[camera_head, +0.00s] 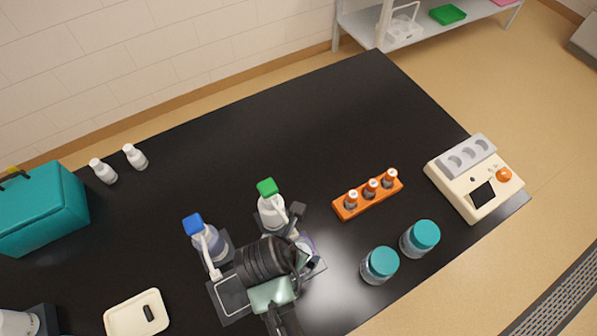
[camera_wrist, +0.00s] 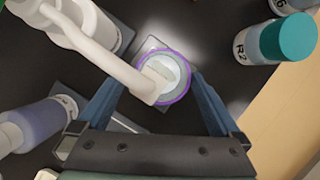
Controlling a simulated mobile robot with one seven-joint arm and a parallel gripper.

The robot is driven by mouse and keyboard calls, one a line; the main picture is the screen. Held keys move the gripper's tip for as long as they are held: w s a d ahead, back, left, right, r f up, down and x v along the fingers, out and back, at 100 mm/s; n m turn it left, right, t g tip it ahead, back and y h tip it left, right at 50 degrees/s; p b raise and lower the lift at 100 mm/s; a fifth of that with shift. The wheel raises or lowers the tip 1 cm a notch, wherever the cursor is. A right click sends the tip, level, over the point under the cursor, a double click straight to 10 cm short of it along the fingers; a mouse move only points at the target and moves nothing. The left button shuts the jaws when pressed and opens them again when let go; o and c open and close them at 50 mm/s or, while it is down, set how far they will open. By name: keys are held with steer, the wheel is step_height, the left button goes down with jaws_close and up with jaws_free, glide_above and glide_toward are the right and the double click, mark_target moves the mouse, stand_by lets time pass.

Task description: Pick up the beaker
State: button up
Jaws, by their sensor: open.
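The beaker (camera_wrist: 181,91) is a clear cup with a purple rim, seen from above in the wrist view, upright on a grey plate (camera_wrist: 151,43). In the head view its purple rim (camera_head: 311,244) shows partly behind my gripper. My gripper (camera_wrist: 158,84) is open, with one blue finger on each side of the beaker's near part in the picture; I cannot tell whether they touch it. A white spout (camera_wrist: 112,68) reaches over the beaker from the left. In the head view my gripper (camera_head: 303,240) is low over the table.
A green-capped tap bottle (camera_head: 268,188) and a blue-capped one (camera_head: 194,225) stand close to my arm. Two teal-lidded jars (camera_head: 421,235) (camera_head: 380,262) stand right of my gripper. An orange rack (camera_head: 347,213) with vials lies behind them.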

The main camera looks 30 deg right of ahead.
mark_target(305, 247)
steer(key=shift+s+p+x, duration=0.15)
steer(key=shift+p+x, duration=0.05)
steer(key=shift+x, duration=1.3)
steer(key=shift+s+p+x, duration=0.1)
steer(key=shift+p+x, duration=0.05)
steer(key=shift+x, duration=1.3)
steer(key=c, duration=1.3)
steer(key=shift+r, duration=0.15)
